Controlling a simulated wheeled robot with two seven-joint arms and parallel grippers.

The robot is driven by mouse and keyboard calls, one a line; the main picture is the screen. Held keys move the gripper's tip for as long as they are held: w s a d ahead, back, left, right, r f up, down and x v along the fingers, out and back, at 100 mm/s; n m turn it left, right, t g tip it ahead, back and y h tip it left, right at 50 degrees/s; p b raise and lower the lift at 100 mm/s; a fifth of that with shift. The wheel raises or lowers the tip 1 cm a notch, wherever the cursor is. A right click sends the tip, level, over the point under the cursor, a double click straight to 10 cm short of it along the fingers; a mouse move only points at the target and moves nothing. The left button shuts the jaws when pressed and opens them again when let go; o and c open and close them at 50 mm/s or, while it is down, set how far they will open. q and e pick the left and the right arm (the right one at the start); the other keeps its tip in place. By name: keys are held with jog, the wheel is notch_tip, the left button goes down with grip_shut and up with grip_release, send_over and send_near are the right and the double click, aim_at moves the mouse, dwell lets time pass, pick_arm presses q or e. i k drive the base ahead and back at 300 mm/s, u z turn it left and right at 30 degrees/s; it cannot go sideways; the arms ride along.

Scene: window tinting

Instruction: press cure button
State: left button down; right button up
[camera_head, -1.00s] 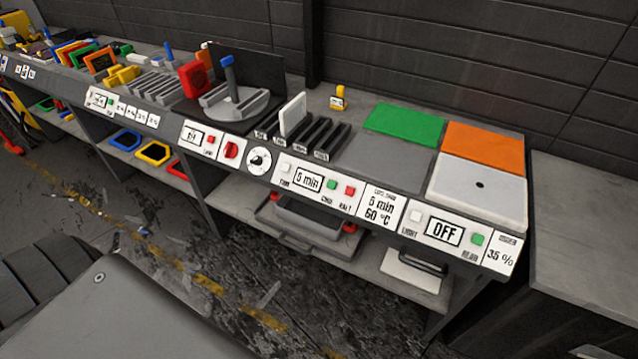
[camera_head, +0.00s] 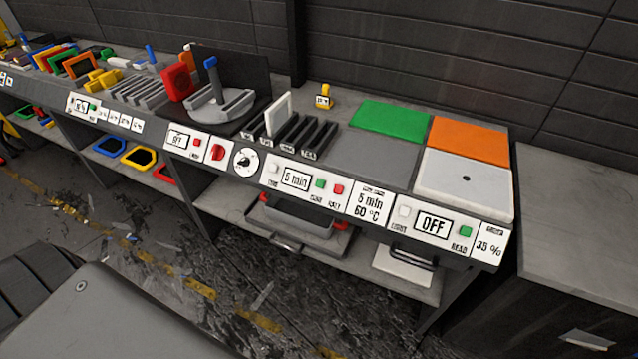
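The cure panel (camera_head: 297,180) is on the front edge of the long grey bench, with a display reading "5 min". A small green button (camera_head: 320,183) sits right of the display, with a small label under it that looks like "CURE". A red button (camera_head: 338,189) is just right of it. A white lamp or button (camera_head: 274,169) is left of the display. Above the panel, a white plate (camera_head: 279,114) stands upright in the first slot of a dark rack (camera_head: 307,138); the other slots look empty. Neither gripper is in view.
Right of the panel are a "5 min 60 °C" card (camera_head: 369,205) and a light panel reading "OFF" (camera_head: 433,223). Left are a dial (camera_head: 246,161) and a red knob (camera_head: 217,153). Green (camera_head: 390,120) and orange (camera_head: 468,140) pads lie behind.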

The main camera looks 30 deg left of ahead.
aim_at(320, 182)
jog(key=k, duration=0.5)
jog(key=z, duration=1.55)
jog(key=i, duration=0.75)
jog(key=u, duration=1.55)
